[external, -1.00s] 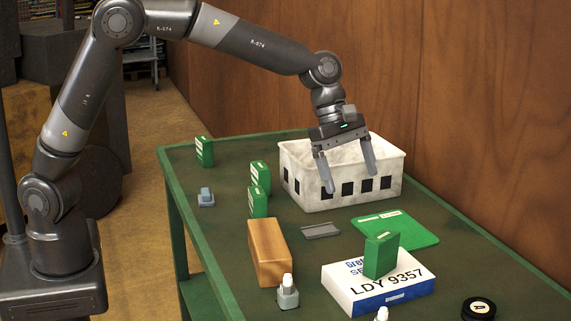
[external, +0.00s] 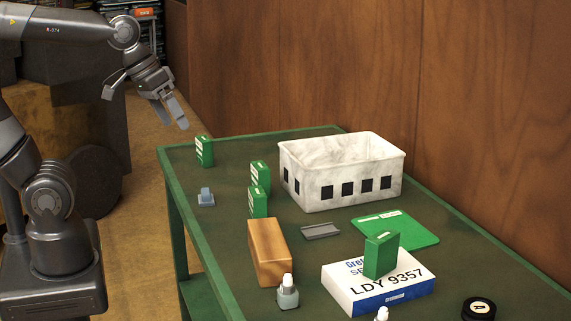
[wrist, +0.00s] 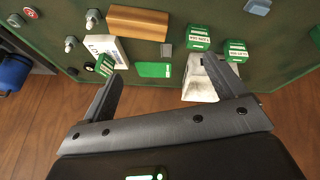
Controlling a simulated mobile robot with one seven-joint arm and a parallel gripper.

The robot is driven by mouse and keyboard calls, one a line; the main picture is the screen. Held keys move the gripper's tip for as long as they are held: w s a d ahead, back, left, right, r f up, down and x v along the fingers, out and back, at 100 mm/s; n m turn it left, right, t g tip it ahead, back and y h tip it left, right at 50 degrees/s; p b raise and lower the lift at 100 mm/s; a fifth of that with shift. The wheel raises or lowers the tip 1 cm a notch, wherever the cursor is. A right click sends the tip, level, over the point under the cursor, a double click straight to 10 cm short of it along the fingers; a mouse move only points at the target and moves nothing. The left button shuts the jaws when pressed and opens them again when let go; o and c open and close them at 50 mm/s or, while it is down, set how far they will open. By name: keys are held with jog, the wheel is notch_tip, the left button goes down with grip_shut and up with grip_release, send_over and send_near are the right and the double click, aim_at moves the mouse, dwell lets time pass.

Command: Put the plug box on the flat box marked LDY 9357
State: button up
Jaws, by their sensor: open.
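The flat white and blue box marked LDY 9357 (external: 345,290) lies at the near right of the green table. A small green box (external: 381,256) stands upright on its top; it also shows in the wrist view (wrist: 104,65). I take this to be the plug box, though its small label cannot be read. Similar green boxes stand at the far left (external: 204,152) and left of the white bin (external: 260,174), (external: 257,202). My gripper (external: 146,108) is open and empty, raised beyond the table's far left corner, well away from the flat box.
A white bin (external: 317,190) stands at the back. A flat green piece (external: 412,232), a grey tray (external: 320,231), a brown block (external: 268,254), a grey bottle (external: 288,293), a small blue-grey item (external: 206,198) and a black disc (external: 479,308) lie on the table. A wooden wall rises behind.

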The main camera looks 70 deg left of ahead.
jog(key=s+m, duration=0.1)
jog(key=s+a+f+m, duration=0.1)
jog(key=s, duration=0.1)
jog(key=s+f+y, duration=0.1)
jog(key=shift+s+a+m+t, duration=0.3)
jog(key=shift+a+m, duration=0.05)
jog(key=shift+m, duration=0.05)
